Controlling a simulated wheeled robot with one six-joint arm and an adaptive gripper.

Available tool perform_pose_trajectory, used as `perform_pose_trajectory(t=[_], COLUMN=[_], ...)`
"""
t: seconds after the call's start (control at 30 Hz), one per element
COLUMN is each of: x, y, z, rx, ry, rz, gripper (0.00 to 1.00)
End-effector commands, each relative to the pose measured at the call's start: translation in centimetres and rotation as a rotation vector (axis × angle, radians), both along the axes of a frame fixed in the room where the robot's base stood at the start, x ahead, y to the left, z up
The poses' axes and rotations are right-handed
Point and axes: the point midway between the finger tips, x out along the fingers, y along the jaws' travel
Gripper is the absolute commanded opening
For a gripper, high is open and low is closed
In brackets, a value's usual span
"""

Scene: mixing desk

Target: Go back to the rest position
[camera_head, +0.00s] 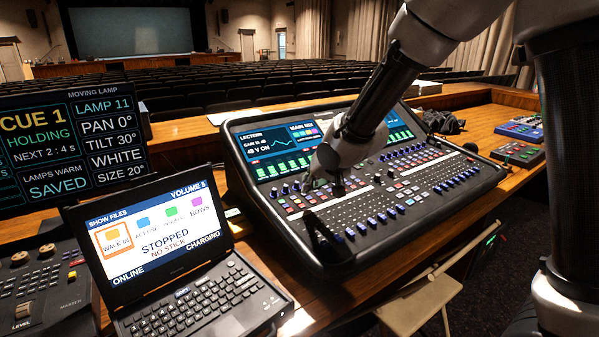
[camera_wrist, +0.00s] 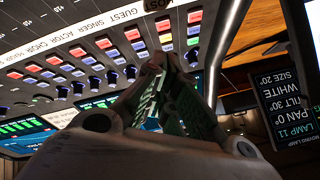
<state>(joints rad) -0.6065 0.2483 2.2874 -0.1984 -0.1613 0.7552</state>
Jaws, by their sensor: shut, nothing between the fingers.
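My arm reaches in from the upper right of the head view. My gripper (camera_head: 311,183) is small and partly hidden by my wrist there, over the left part of the mixing desk (camera_head: 283,228). In the wrist view my gripper (camera_wrist: 158,63) fills the lower middle. Its fingers come together at the tips and hold nothing. The mixing desk (camera_wrist: 65,40) shows behind them, with coloured buttons, blue knobs and a label strip. I cannot tell the exact gap between fingertips and desk.
An open laptop (camera_head: 205,285) stands left of the desk, showing STOPPED and NO STICK. A lighting screen (camera_head: 65,150) is behind it at far left. Small control boxes (camera_head: 518,153) sit at the right. A folding chair (camera_head: 420,303) stands in front. Rows of seats lie beyond.

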Motion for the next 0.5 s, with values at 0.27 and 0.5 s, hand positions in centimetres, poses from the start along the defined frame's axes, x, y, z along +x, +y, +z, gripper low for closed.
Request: perform_pose_trajectory(t=[0.27, 0.5], x=[-9.2, -19.6], y=[-11.4, -23.8], z=[-1.9, 4.2], rx=[-0.427, -0.531], ry=[0.237, 0.397], rz=[0.179, 0.209], gripper=[0.00, 0.00])
